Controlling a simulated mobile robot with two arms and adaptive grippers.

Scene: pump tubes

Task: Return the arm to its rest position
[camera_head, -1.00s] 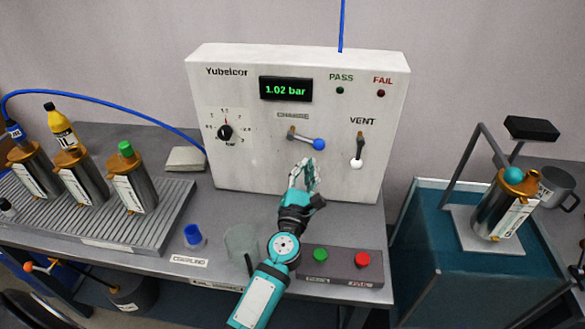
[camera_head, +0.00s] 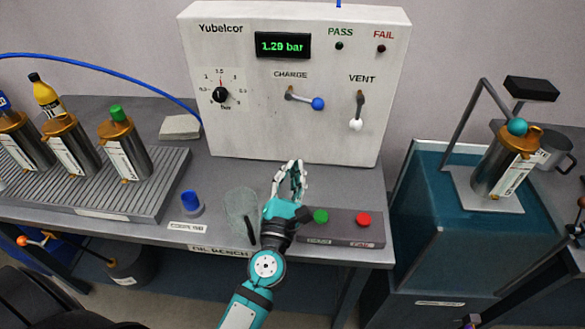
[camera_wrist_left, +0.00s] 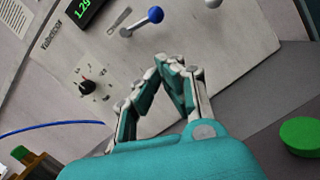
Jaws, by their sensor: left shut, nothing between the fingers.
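My left gripper (camera_head: 290,180) is shut and empty. It is held above the bench in front of the white Yubelcor test box (camera_head: 290,130), apart from its front face. In the left wrist view its fingertips (camera_wrist_left: 168,62) meet in front of the box. The charge lever with a blue knob (camera_head: 318,103) points to the right and down. The vent lever with a white knob (camera_head: 356,124) hangs down. The display (camera_head: 283,45) reads 1.29 bar. My right gripper does not show.
A grey box with green (camera_head: 320,216) and red (camera_head: 363,219) buttons lies right of my gripper. A clear cup (camera_head: 242,205) and a blue cap (camera_head: 190,202) stand to its left. Several metal cylinders stand on a ribbed tray (camera_head: 150,197). A teal tank (camera_head: 430,250) stands right.

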